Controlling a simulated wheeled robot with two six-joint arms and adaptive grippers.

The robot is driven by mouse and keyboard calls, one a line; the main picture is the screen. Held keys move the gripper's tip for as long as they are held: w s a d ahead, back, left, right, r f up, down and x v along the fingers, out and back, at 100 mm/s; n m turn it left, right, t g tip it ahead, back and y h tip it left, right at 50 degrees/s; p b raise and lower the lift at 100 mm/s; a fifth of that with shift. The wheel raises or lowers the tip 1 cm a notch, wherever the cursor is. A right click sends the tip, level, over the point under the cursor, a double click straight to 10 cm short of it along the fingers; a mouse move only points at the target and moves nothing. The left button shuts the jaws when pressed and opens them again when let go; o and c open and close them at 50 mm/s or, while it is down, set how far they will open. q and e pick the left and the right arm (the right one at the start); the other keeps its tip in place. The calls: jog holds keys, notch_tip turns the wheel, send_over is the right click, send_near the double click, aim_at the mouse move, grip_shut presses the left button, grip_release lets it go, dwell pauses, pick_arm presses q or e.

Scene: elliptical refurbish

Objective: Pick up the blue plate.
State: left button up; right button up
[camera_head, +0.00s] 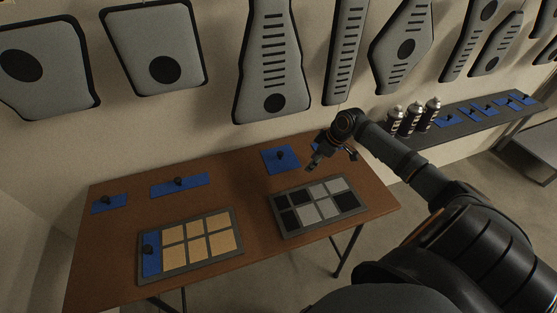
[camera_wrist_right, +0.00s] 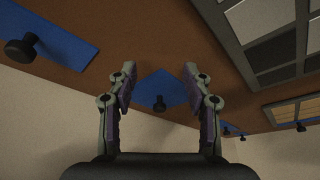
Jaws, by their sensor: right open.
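Several blue plates with dark knobs lie on the brown table: one at the back middle (camera_head: 271,163), a longer one (camera_head: 194,182) and a small one (camera_head: 98,207) to the left. Another blue plate (camera_head: 315,146) is mostly hidden behind my right arm. My right gripper (camera_head: 313,163) is open and empty above the table, right of the back-middle plate. In the right wrist view the open fingers (camera_wrist_right: 159,78) frame a blue plate (camera_wrist_right: 158,86), apart from it. A nearer blue plate (camera_wrist_right: 65,28) lies at upper left there. My left gripper is out of view.
A tray with black and grey tiles (camera_head: 279,231) lies front right. Spray cans (camera_head: 411,120) and more blue plates are on a shelf (camera_head: 470,126) at right.

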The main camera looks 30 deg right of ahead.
aim_at(281, 153)
jog(key=w+a, duration=0.2)
jog(key=w, duration=0.1)
jog(key=w+a, duration=0.1)
jog(key=w, duration=0.1)
jog(key=shift+w+a, duration=0.2)
jog(key=shift+a, duration=0.05)
jog(key=shift+w+a, duration=0.15)
jog(key=shift+w, duration=0.1)
jog(key=w+a, duration=0.1)
jog(key=w+a+p, duration=0.1)
jog(key=w, duration=0.1)
jog(key=w+a, duration=0.1)
jog(key=shift+w+f, duration=0.2)
jog(key=shift+f, duration=0.05)
jog(key=shift+d+f, duration=0.1)
jog(key=shift+f, duration=0.2)
jog(key=shift+c, duration=0.7)
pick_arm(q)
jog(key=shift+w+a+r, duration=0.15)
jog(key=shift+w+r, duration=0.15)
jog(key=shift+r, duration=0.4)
pick_arm(e)
jog(key=c, duration=0.8)
